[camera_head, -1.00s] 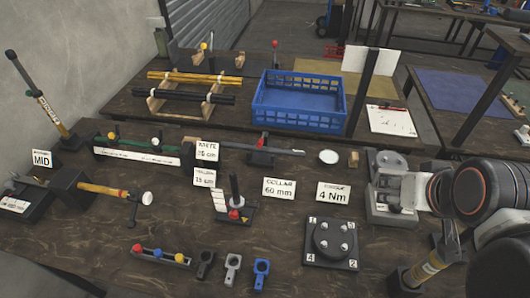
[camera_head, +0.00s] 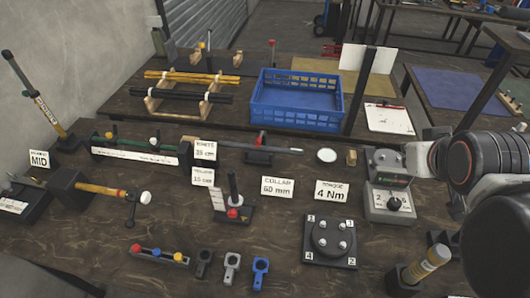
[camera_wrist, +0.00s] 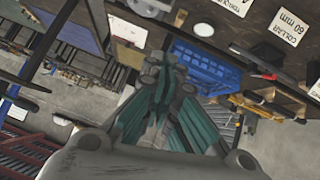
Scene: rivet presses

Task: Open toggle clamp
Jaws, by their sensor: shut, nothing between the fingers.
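I cannot tell for certain which fixture is the toggle clamp. The likeliest is a black block with an upright red-tipped lever (camera_head: 261,140), mid-bench, with a thin grey rod running across it. Another candidate is a small black fixture with an upright black handle and red ball (camera_head: 235,203), in front of it. My gripper (camera_wrist: 165,68) is shut and empty in the wrist view, its teal-lined fingers together above the floor and bench edge. In the head view my arm comes in from the right, and the gripper end is near the grey box, away from both fixtures.
A grey box with a black knob (camera_head: 394,202) stands close to my arm. A blue crate (camera_head: 296,118) and a rack of yellow and black rods (camera_head: 192,97) are behind. A four-numbered plate (camera_head: 331,243) and small coloured brackets (camera_head: 232,268) lie in front. A yellow-banded post (camera_head: 428,262) stands front right.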

